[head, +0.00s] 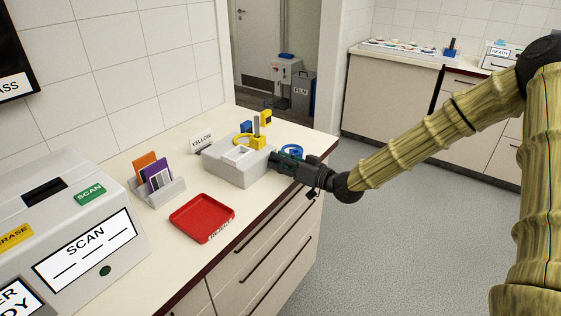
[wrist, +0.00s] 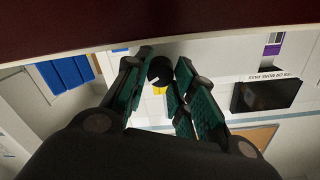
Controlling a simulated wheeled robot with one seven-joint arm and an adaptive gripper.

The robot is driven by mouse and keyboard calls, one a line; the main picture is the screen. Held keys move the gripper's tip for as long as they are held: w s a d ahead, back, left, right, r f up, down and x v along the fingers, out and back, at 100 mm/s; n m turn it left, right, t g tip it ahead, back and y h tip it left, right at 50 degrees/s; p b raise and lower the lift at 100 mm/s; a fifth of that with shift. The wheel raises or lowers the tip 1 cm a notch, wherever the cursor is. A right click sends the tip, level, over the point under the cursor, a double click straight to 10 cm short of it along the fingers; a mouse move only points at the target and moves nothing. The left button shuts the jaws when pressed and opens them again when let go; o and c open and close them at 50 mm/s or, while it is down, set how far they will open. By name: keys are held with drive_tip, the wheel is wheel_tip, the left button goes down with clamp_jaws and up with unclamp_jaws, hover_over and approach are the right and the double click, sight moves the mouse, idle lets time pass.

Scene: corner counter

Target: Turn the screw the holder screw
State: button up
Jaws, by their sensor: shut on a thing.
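The holder is a light grey block (head: 230,168) near the counter's right end, with recesses in its top. My gripper (head: 275,160) reaches it from the right, at its right side. The screw is hidden behind the fingers in the head view. In the wrist view a small round black knob (wrist: 158,70), which looks like the screw's head, sits between the green finger pads of my gripper (wrist: 164,66). The fingers are shut on it. A pale notch shows on its lower edge. I cannot tell how far it is turned.
A red tray (head: 203,216), a card rack (head: 165,192) and the SCAN machine (head: 70,225) are to the left. The counter's front edge runs below my gripper.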

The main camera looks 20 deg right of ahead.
drive_tip(key=m, duration=0.4)
drive_tip(key=shift+w+d, duration=0.1)
drive_tip(key=shift+m+p, duration=0.3)
drive_tip(key=shift+m, duration=2.1)
drive_tip(key=o, duration=1)
drive_tip(key=shift+d, duration=0.1)
drive_tip(key=shift+f, duration=0.1)
